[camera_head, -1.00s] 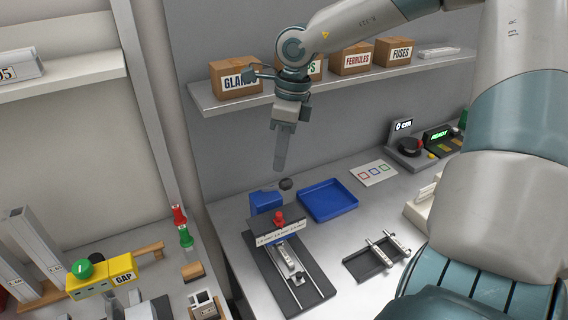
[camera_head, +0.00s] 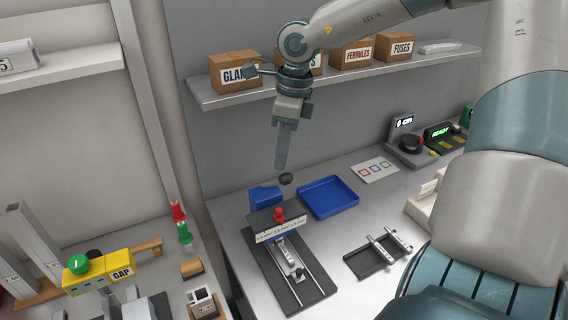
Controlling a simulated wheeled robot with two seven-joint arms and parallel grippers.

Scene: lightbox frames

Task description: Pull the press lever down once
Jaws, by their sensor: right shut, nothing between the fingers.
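The press has a blue body (camera_head: 264,197) at the back of a dark base with rails (camera_head: 290,275) on the bench. A black ball knob (camera_head: 286,179), apparently the end of the press lever, shows beside the blue body's top; the rest of the lever is hard to make out. A red knob (camera_head: 279,214) stands above the labelled front plate (camera_head: 279,231). My right gripper (camera_head: 281,167) points down, shut and empty, with its fingertips just above the black knob in the picture. Contact cannot be made out. My left gripper is not in view.
A blue tray (camera_head: 328,197) and a dark rack with metal pieces (camera_head: 377,254) lie right of the press. A shelf with labelled boxes (camera_head: 235,72) hangs behind my right arm. A yellow GAP fixture (camera_head: 98,272) stands on the left bench.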

